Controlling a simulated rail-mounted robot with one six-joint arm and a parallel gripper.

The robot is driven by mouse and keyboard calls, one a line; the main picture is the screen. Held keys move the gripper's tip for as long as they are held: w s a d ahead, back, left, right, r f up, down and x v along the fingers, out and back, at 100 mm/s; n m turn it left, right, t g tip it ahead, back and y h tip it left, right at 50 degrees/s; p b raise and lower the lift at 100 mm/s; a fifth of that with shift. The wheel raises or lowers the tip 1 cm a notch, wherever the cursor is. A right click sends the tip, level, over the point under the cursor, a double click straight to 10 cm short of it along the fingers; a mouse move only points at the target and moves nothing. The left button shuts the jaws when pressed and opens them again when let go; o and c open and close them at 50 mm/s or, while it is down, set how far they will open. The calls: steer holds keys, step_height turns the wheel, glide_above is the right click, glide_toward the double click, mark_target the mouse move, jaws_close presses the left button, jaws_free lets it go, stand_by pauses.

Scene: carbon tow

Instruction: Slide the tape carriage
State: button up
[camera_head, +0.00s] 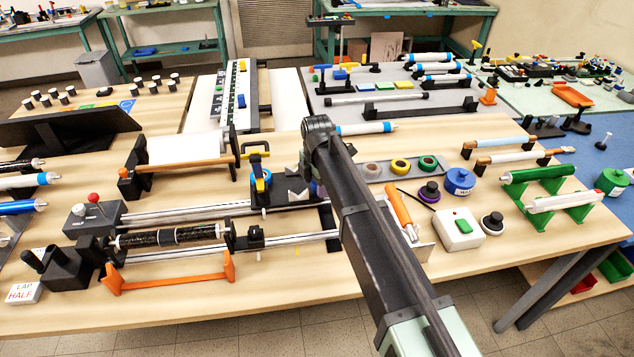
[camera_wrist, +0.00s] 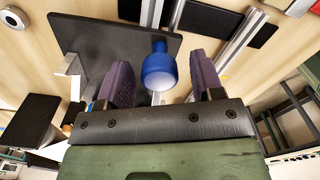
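The tape carriage (camera_head: 285,192) is a black plate on two metal rails, with a blue roll (camera_head: 261,181) and a black-and-yellow bracket at its left side. In the wrist view its dark plate (camera_wrist: 100,45) fills the upper left. A rounded blue knob (camera_wrist: 158,68) stands up from that plate, between the two purple fingers. My gripper (camera_wrist: 160,62) is open, with gaps showing on both sides of the knob. In the head view my arm hides most of the gripper and the knob; only a little purple shows beside the arm.
A white box with a green button (camera_head: 460,228) and several tape rolls stand to the right.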

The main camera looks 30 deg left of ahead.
step_height(320, 180, up, 11)
steer(key=p, duration=1)
steer(key=shift+p, duration=0.4)
steer(key=shift+f, duration=0.1)
steer(key=s+d+m, duration=0.4)
steer(key=d+m, duration=0.6)
steer(key=d, duration=0.6)
steer(key=s+d+m, duration=0.4)
steer(key=d+m, duration=0.6)
steer(key=d, duration=0.7)
steer(key=s+d+f+m+b, duration=0.1)
steer(key=s+d+m, duration=0.3)
steer(key=d+m, duration=0.6)
steer(key=d, duration=0.7)
steer(key=shift+s, duration=0.15)
